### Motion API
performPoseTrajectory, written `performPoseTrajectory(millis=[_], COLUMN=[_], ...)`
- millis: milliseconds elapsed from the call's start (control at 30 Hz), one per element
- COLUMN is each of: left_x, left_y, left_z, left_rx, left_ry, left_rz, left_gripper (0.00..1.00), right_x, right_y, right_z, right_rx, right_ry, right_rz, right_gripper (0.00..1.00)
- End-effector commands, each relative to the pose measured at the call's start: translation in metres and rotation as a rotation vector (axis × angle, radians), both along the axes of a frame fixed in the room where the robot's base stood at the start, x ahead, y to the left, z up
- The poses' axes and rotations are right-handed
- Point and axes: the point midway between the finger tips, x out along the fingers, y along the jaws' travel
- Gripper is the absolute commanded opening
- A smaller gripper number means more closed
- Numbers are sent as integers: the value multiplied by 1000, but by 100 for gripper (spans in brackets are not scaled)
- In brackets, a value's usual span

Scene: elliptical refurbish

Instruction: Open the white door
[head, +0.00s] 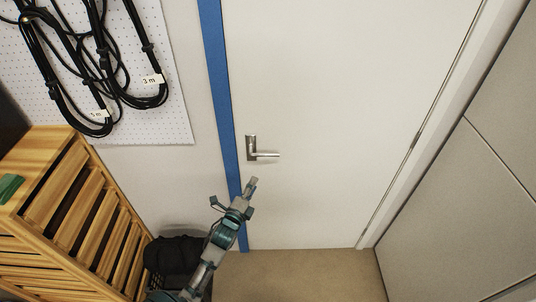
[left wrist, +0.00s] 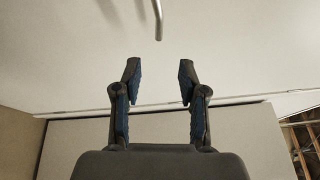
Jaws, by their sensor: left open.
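The white door (head: 330,110) fills the middle of the head view and looks shut. Its silver lever handle (head: 262,153) sits near its left edge, beside the blue frame strip. My left gripper (head: 252,183) is just below the handle in the head view, apart from it. In the left wrist view the gripper (left wrist: 158,75) is open and empty, its two fingers spread. The end of the handle (left wrist: 158,22) shows beyond the fingertips, roughly in line with the gap between them. My right gripper is not in view.
A slatted wooden crate (head: 75,210) stands at the left, with a dark bag (head: 178,258) beside it. Black cables (head: 95,60) hang on a white pegboard (head: 180,110) above. A grey panelled wall (head: 460,190) is at the right. Bare floor (head: 300,275) lies before the door.

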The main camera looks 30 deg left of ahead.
Motion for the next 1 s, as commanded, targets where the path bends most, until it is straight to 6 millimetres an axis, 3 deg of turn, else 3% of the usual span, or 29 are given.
performPoseTrajectory(millis=[167, 700, 1000], left_x=[27, 146, 169], left_y=[11, 28, 32], left_z=[0, -1, -2], left_rx=[-1, -4, -2], left_ry=[-2, 1, 2], left_rz=[1, 0, -1], left_gripper=[42, 42, 42], right_x=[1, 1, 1], right_y=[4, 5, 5], right_z=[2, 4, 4], right_rx=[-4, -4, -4], right_ry=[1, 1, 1], right_rz=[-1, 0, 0], right_gripper=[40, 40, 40])
